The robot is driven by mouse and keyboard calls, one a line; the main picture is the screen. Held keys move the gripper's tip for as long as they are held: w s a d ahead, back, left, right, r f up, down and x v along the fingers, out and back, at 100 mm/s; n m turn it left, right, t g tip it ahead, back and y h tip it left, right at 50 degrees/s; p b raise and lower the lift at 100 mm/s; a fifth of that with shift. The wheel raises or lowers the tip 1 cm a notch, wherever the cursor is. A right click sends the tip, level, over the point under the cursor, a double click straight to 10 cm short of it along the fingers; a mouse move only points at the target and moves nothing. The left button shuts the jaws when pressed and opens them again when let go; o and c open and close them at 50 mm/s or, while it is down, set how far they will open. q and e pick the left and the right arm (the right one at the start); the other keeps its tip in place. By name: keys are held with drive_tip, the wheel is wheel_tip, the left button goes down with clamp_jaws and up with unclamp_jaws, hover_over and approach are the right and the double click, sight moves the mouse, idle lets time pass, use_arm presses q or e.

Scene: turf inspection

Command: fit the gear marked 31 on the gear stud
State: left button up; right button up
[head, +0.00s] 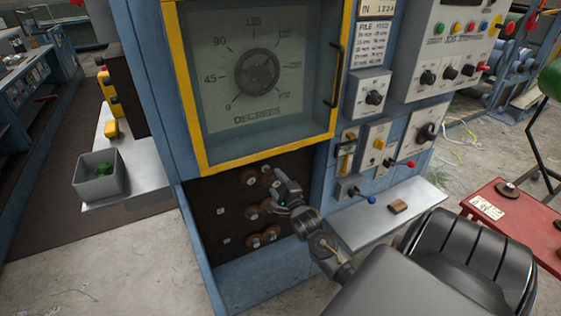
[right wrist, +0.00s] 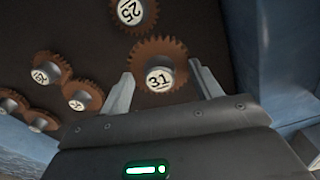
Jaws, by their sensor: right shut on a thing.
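The gear marked 31 (right wrist: 158,77) is brown and toothed with a pale numbered hub. It sits between the two fingers of my right gripper (right wrist: 161,69), which is shut on it. In the head view my right gripper (head: 281,190) is close in front of the dark gear panel (head: 210,232) below the dial. Whether the gear is on a stud or apart from the panel cannot be told. No bare gear stud can be made out for sure. My left gripper is not in view.
A gear marked 25 (right wrist: 131,12) is just above gear 31, their rims close. Several more gears (right wrist: 82,96) are at the left. A yellow-framed dial window (head: 258,75) is above the panel. A metal shelf (head: 385,214) juts out at the right.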

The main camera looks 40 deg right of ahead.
sight(271, 175)
drive_tip(key=shift+x, duration=1.45)
drive_tip(key=shift+b+x, duration=0.6)
drive_tip(key=shift+x, duration=0.55)
drive_tip(key=o, duration=1.1)
drive_tip(key=shift+o, duration=0.2)
drive_tip(key=b+v, duration=0.1)
drive_tip(key=v, duration=1)
drive_tip(key=shift+b, duration=0.3)
drive_tip(key=shift+w, duration=0.1)
